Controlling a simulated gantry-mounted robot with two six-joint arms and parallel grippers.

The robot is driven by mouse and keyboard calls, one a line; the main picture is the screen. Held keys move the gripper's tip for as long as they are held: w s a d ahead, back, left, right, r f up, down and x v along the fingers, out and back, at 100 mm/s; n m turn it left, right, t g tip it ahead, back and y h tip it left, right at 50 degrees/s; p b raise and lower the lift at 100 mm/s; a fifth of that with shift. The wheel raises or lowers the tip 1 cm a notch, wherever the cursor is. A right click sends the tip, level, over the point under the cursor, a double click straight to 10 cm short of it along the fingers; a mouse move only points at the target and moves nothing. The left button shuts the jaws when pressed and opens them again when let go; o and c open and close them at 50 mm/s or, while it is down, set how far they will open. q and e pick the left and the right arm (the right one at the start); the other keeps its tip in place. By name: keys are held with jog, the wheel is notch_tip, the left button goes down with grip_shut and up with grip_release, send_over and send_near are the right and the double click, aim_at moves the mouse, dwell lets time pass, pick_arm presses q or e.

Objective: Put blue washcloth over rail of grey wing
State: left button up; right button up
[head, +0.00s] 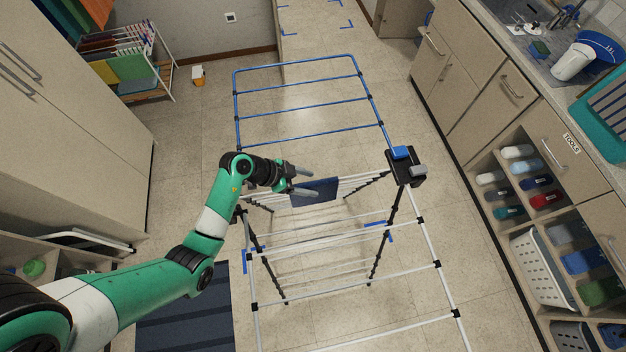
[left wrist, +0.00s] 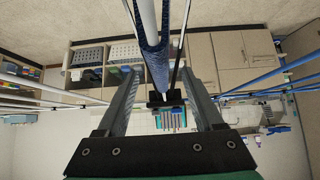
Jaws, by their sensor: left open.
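A dark blue washcloth (head: 322,190) hangs over a white rail in the middle part of the drying rack, near the base of the blue wing (head: 310,107). The grey wing (head: 347,276), with pale rails, extends toward the front. My left gripper (head: 312,183) is open at the cloth's left part. In the left wrist view, the cloth (left wrist: 154,58) is draped around a rail and lies between the spread fingers of the left gripper (left wrist: 161,75); I see no finger closed on it. My right gripper is in neither view.
A black holder (head: 405,168) with a blue and a grey piece stands at the rack's right corner. Cabinets and open shelves (head: 540,200) line the right side. A tall cupboard (head: 70,110) stands left. A dark striped mat (head: 185,310) lies at the rack's front left.

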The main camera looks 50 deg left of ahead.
pick_arm(q)
jog(key=shift+x, duration=1.15)
grip_shut()
dwell(0.5)
